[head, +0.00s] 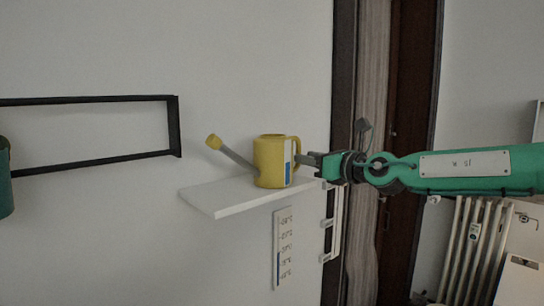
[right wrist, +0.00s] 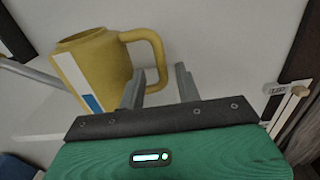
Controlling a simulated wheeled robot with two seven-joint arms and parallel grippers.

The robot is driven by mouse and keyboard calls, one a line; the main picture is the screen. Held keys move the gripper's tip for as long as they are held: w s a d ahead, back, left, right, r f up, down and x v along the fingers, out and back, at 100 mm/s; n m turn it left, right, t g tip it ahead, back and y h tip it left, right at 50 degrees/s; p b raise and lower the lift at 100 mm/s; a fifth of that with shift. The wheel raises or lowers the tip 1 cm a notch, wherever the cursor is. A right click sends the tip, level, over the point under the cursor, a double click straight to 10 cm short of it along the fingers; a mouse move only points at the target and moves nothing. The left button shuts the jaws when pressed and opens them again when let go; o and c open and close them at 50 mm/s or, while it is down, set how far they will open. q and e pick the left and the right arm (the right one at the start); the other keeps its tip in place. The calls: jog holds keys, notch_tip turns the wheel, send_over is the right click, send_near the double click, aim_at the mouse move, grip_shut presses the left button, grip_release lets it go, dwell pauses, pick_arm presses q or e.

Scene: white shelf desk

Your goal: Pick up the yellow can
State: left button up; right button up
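The yellow can (head: 270,162) is a watering can with a grey spout, a yellow spout head and a white and blue label. It stands upright on a white wall shelf (head: 215,205), its handle to the right. My right gripper (head: 303,161) is at the handle side, reaching in from the right. In the right wrist view the can (right wrist: 105,62) is at upper left. The right gripper (right wrist: 160,78) is open there, its fingers apart with the lower handle at or just before the gap; contact cannot be told. My left gripper is not in view.
A black rectangular wall frame (head: 178,125) sticks out at the left. A sign with temperature figures (head: 283,248) hangs below the shelf. A dark door frame (head: 343,60) and curtain are behind my right arm. The wall above the can is clear.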

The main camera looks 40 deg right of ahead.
jog(key=shift+w+r+p, duration=0.25)
jog(key=shift+w+p, duration=0.1)
jog(key=shift+w, duration=0.1)
jog(key=shift+w+a+f+p, duration=0.15)
jog(key=shift+w+p, duration=0.75)
jog(key=shift+w, duration=0.75)
grip_shut()
